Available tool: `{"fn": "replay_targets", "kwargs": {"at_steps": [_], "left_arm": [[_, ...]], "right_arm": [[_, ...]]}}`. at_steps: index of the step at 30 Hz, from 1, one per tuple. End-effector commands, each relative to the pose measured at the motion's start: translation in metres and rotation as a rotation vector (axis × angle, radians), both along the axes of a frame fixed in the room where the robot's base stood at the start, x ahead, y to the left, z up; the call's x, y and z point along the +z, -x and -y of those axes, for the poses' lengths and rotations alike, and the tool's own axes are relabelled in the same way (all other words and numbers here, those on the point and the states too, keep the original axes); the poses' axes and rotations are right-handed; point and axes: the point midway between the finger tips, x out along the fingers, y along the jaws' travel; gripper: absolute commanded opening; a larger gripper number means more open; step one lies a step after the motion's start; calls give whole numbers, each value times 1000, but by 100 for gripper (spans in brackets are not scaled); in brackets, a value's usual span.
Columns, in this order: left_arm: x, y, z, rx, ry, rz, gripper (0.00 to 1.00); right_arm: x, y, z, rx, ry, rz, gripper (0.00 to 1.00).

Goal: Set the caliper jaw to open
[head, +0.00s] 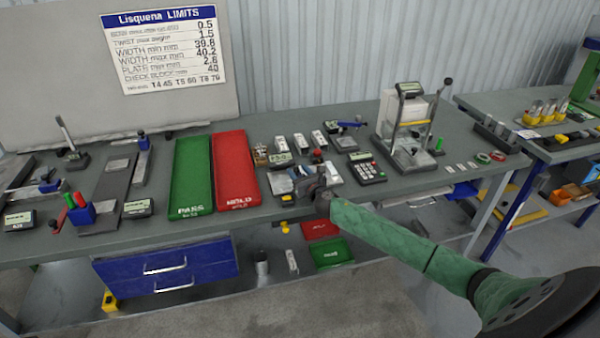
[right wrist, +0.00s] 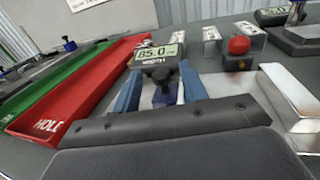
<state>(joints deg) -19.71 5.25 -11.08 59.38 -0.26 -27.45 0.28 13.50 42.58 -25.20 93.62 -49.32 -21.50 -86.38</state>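The caliper's grey display (right wrist: 158,55) reads about 85.0 in the right wrist view, and a dark blue block (right wrist: 165,95) sits just in front of it. The display also shows in the head view (head: 280,159), in the middle of the bench. My right gripper (right wrist: 161,82) has its two blue fingers apart, one on each side of the blue block; I cannot tell whether they touch it. In the head view the right gripper (head: 302,178) is low over the bench, partly hiding the caliper. The caliper's jaws cannot be made out. My left gripper is not in view.
A red HOLD tray (head: 236,170) and a green PASS tray (head: 191,175) lie left of the gripper. A red knob (right wrist: 238,45) on a dark block stands close right.

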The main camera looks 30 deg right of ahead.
Motion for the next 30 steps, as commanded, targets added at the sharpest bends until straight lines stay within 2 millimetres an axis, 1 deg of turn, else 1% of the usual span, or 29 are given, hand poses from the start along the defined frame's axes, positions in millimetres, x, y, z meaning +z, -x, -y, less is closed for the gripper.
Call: {"fn": "replay_targets", "kwargs": {"at_steps": [7,11,12,15,22,27,30], "left_arm": [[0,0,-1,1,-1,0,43],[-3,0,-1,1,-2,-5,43],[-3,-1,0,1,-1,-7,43],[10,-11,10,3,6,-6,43],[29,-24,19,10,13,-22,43],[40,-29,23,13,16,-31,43],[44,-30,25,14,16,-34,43]], "right_arm": [[0,0,0,0,0,0,43],[-1,6,1,0,2,1,43],[-1,10,1,1,2,1,43],[-3,25,0,2,2,0,43],[-3,58,-1,2,1,-1,43],[-2,73,0,0,1,0,43],[-1,76,-1,0,0,0,43]]}}
